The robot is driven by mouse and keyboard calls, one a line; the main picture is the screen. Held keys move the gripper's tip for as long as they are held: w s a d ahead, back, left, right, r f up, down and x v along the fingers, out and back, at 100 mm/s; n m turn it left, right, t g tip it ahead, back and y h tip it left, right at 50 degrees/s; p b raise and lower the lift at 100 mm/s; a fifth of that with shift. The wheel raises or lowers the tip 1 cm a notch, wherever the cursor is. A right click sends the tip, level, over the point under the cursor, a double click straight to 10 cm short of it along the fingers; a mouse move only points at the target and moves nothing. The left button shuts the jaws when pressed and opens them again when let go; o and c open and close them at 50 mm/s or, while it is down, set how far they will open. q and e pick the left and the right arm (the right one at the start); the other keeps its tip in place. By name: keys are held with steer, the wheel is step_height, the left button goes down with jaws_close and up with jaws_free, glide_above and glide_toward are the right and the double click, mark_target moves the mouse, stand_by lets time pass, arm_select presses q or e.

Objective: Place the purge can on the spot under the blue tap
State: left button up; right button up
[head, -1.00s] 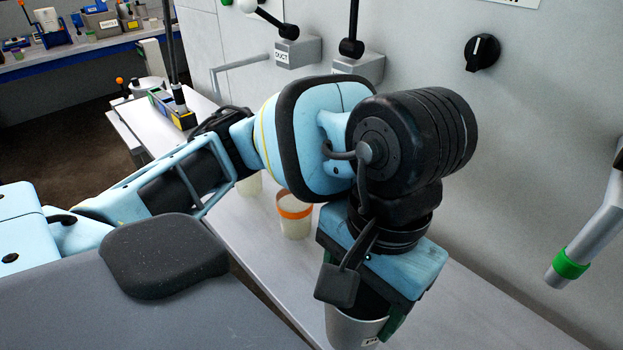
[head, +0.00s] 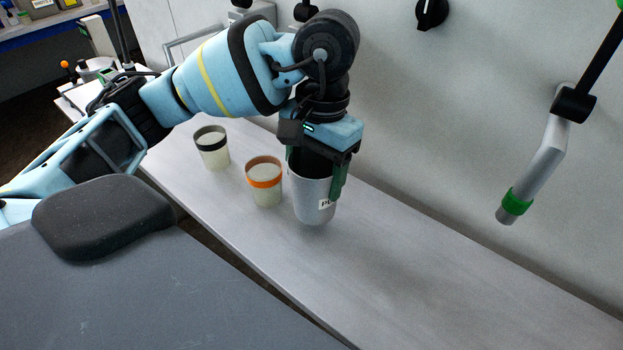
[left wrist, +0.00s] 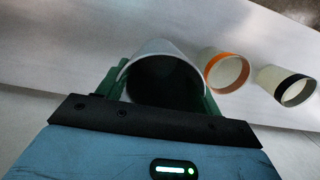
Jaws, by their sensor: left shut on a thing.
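In the left wrist view the can's open, dark mouth (left wrist: 165,85) sits between the green fingers (left wrist: 160,88). No blue tap and no spot under one shows. The only spout in clear view has a green band (head: 515,203), at the right on the wall. My right gripper is not in view.
An orange-banded cup (head: 264,186) stands close left of the can, and a black-banded cup (head: 213,151) farther left. The bench (head: 420,285) is clear to the right of the can. A black knob (head: 431,12) is on the wall above.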

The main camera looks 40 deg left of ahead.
arm_select(q)
steer(key=shift+w+a, duration=0.3)
steer(key=shift+w+a+f, duration=0.15)
steer(key=shift+w+f, duration=0.05)
steer(key=shift+f, duration=0.1)
step_height(320, 180, down, 3)
steer(key=shift+r+p, duration=0.1)
steer(key=shift+p, duration=0.3)
steer(key=shift+f, duration=0.3)
steer(key=o, duration=1)
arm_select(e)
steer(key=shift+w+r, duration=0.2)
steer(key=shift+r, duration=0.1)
